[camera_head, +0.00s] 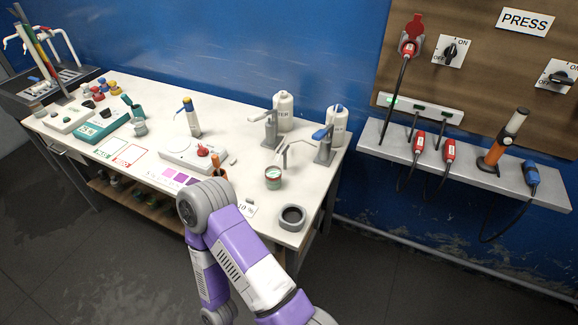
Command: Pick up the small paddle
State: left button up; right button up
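I cannot pick out the small paddle for sure. A thin orange upright piece (216,164) shows on the white table (241,110), just behind the raised joint of my purple and white arm; its lower part is hidden. A small grey piece (250,200) lies near the table's front edge, too small to identify. My arm's joint covers part of the front edge. Neither of my grippers shows.
A wall shelf (470,172) holds red plugs at right.

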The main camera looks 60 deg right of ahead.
aim_at(216, 164)
jog(key=z, duration=2.1)
